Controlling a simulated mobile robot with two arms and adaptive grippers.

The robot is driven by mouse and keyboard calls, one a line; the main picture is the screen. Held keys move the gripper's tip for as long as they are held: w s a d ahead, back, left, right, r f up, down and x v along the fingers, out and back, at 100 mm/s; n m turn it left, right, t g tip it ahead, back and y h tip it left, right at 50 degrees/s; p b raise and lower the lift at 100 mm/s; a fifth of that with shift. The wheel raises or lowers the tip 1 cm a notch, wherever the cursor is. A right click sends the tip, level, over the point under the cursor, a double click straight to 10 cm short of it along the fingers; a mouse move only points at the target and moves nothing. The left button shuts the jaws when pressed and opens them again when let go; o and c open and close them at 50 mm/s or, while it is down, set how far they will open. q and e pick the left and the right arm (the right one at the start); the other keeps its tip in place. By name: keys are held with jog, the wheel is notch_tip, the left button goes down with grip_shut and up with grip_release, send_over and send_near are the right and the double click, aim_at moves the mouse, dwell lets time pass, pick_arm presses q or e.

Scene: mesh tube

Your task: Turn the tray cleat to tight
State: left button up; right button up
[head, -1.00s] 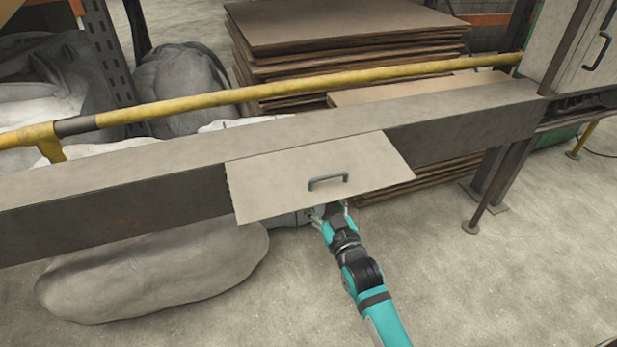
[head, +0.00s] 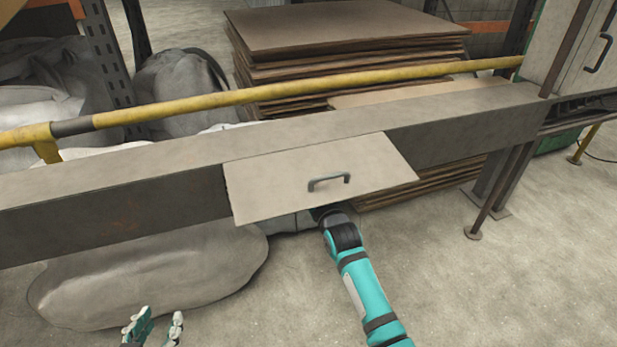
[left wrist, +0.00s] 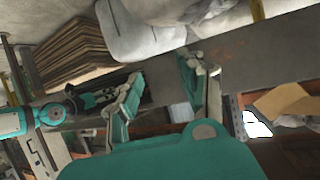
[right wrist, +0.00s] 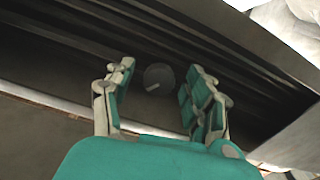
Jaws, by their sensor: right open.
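The tray (head: 110,200) is a long grey metal channel across the head view, with a pale handled panel (head: 270,185) over its middle. In the right wrist view a round grey knob with a pale mark (right wrist: 158,77), which looks like the cleat, sits in the tray's dark underside. My right gripper (right wrist: 160,68) is open, one finger to each side of the knob and apart from it in the picture. In the head view it is hidden under the panel. My left gripper (head: 163,316) is open and empty at lower left; it also shows in the left wrist view (left wrist: 160,70).
A yellow rail (head: 250,95) runs behind the tray. Stacked brown sheets (head: 340,30) stand beyond it. A large grey sack (head: 150,275) lies below the tray at left. A metal cabinet (head: 570,45) is at right. The floor (head: 500,280) at front right is clear.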

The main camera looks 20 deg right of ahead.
grip_shut()
pick_arm(q)
jog(key=s+a+f+g+y+p, duration=0.1)
jog(key=s+a+f+g+p, duration=0.1)
jog(key=s, duration=0.5)
jog(key=s+a+f+g+y+p, duration=0.1)
jog(key=s+a+f+g+p, duration=0.2)
jog(key=s+g, duration=0.3)
jog(key=shift+s+f+g+y, duration=0.3)
jog(key=shift+s+f+g, duration=0.1)
jog(key=shift+f+g, duration=0.3)
pick_arm(e)
jog(key=shift+a+r+m, duration=0.1)
jog(key=shift+m, duration=7)
jog(key=shift+a+r+m, duration=0.1)
jog(key=shift+m, duration=7)
